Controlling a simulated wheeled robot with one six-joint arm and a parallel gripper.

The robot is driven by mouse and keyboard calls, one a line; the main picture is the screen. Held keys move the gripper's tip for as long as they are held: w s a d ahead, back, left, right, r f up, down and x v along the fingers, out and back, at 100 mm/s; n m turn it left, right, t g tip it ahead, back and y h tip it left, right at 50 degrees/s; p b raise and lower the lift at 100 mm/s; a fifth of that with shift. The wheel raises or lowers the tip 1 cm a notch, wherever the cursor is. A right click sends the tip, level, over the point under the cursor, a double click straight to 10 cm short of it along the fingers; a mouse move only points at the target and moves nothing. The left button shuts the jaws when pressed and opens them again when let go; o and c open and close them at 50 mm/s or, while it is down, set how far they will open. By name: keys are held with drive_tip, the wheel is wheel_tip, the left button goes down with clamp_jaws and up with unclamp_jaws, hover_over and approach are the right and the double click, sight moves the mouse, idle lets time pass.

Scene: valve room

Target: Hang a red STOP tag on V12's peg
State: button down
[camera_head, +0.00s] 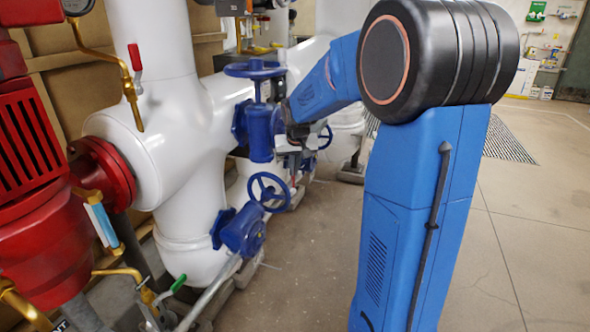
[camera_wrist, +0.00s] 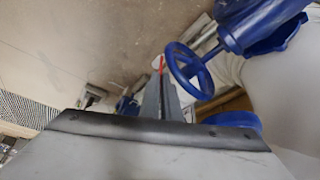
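My gripper (camera_wrist: 165,88) shows in the wrist view with its two grey fingers close together. A thin red edge (camera_wrist: 161,63) stands at the fingertips; it looks like a red tag held edge-on, its face and lettering not visible. A blue handwheel (camera_wrist: 189,70) is just right of the fingertips in the wrist view. Blue valves with an upper handwheel (camera_head: 254,69) and a lower handwheel (camera_head: 270,191) are on the white pipes. No V12 label or peg can be made out.
Large white pipes (camera_head: 178,150) and a red pump (camera_head: 32,160) fill the left. Bare floor (camera_head: 500,240) with a floor grate (camera_head: 508,143) lies to the right.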

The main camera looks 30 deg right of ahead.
drive_tip(key=shift+w+a+f, duration=0.3)
drive_tip(key=shift+w+f, duration=0.1)
drive_tip(key=shift+f, duration=0.15)
idle(1.0)
drive_tip(key=c, duration=1.9)
unclamp_jaws()
drive_tip(key=shift+r, duration=0.1)
drive_tip(key=v, duration=1.7)
drive_tip(key=s+a+f+n, duration=0.1)
drive_tip(key=s+a+f, duration=0.3)
drive_tip(key=s, duration=0.6)
drive_tip(key=s+a+f+n+y, duration=0.1)
drive_tip(key=s+a+f, duration=0.3)
drive_tip(key=s, duration=0.6)
drive_tip(key=s+a+f+n, duration=0.2)
drive_tip(key=s+a+f, duration=0.3)
drive_tip(key=s, duration=0.6)
drive_tip(key=shift+a+t+y, duration=0.1)
drive_tip(key=shift+t+y, duration=0.2)
drive_tip(key=shift+y, duration=0.1)
